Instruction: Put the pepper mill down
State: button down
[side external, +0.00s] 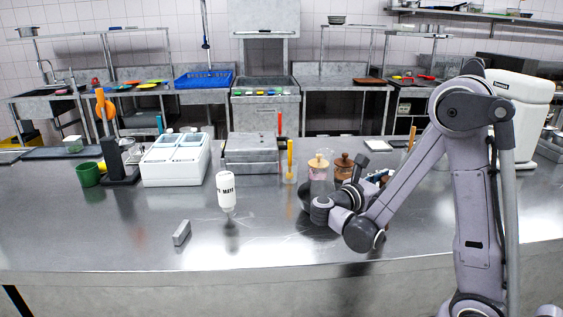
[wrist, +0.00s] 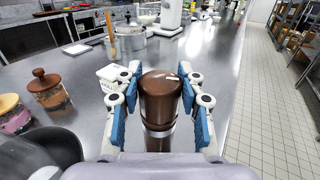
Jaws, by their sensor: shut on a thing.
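The pepper mill (wrist: 160,100) has a dark brown, glossy rounded top and a lighter band below it. It stands about upright between the blue pads of my gripper (wrist: 159,108) in the wrist view, and the fingers are closed on it from both sides. In the side external view my gripper (side external: 378,176) is over the right part of the counter, and my arm hides most or all of the mill. The mill's foot is hidden, so I cannot tell whether it touches the counter.
Two jars with wooden knobs (wrist: 45,90) (wrist: 10,112) stand left of the mill in the wrist view, beside a dark bowl (wrist: 55,146). The steel counter (side external: 280,235) is clear in front, except a mayo bottle (side external: 226,190) and grey block (side external: 181,233).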

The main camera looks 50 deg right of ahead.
jog(key=shift+f, duration=1)
jog(key=c, duration=0.8)
grip_release()
